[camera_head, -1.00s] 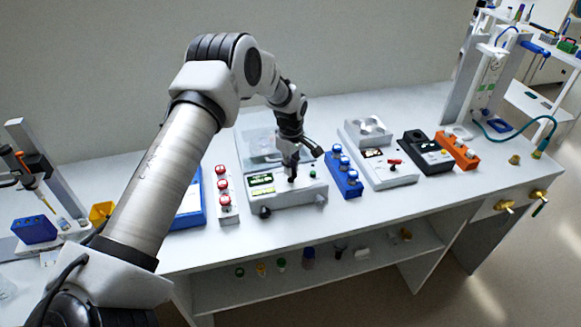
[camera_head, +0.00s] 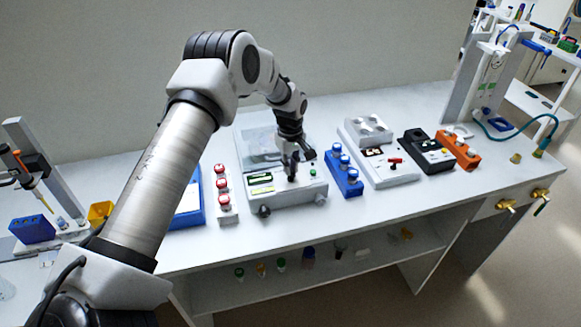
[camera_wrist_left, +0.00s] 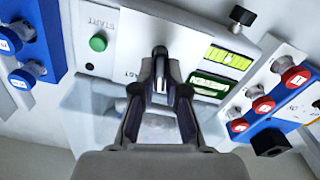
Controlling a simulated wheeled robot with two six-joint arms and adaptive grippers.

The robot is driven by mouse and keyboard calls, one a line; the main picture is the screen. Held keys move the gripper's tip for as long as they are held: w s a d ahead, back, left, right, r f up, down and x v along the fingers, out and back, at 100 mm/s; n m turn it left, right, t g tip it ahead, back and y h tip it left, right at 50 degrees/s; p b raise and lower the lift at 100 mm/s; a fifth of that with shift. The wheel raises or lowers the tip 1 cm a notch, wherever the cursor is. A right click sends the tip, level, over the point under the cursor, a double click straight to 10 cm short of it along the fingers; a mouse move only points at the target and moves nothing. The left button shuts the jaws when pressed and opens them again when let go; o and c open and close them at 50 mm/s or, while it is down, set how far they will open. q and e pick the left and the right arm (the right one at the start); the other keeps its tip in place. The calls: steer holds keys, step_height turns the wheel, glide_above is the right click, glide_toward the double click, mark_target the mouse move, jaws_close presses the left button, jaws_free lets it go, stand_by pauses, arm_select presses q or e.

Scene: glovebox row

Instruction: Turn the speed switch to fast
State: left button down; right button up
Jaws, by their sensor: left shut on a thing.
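The grey-white machine (camera_head: 285,195) stands mid-bench with a green START button (camera_wrist_left: 98,43) and two lit green displays (camera_wrist_left: 225,58). The speed switch, a dark lever (camera_wrist_left: 160,52), stands on its front panel between the button and the displays. My left gripper (camera_head: 291,172) reaches down onto that panel. In the left wrist view its fingers (camera_wrist_left: 160,88) are shut on the switch, and they hide its lower part. Lettering beside the fingers is partly hidden, ending in "ST". The right gripper is not in view.
A white strip with red-capped vials (camera_head: 223,195) stands left of the machine. A blue rack with blue-capped vials (camera_head: 343,173) stands close on its right. Farther right are a white device with a red knob (camera_head: 394,162), a black device (camera_head: 428,153) and an orange block (camera_head: 458,151).

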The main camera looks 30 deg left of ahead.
arm_select(q)
steer(key=shift+s+f+m+b, duration=0.15)
steer(key=shift+m, duration=0.6)
steer(key=shift+s+f+m+b, duration=0.1)
steer(key=shift+m+b, duration=0.05)
steer(key=shift+m, duration=0.6)
steer(key=c, duration=1.3)
jaws_free()
steer(key=shift+c, duration=0.2)
steer(key=shift+o, duration=0.7)
steer(key=shift+w, duration=0.2)
steer(key=shift+a, duration=0.1)
steer(key=shift+r, duration=0.15)
step_height(320, 180, up, 12)
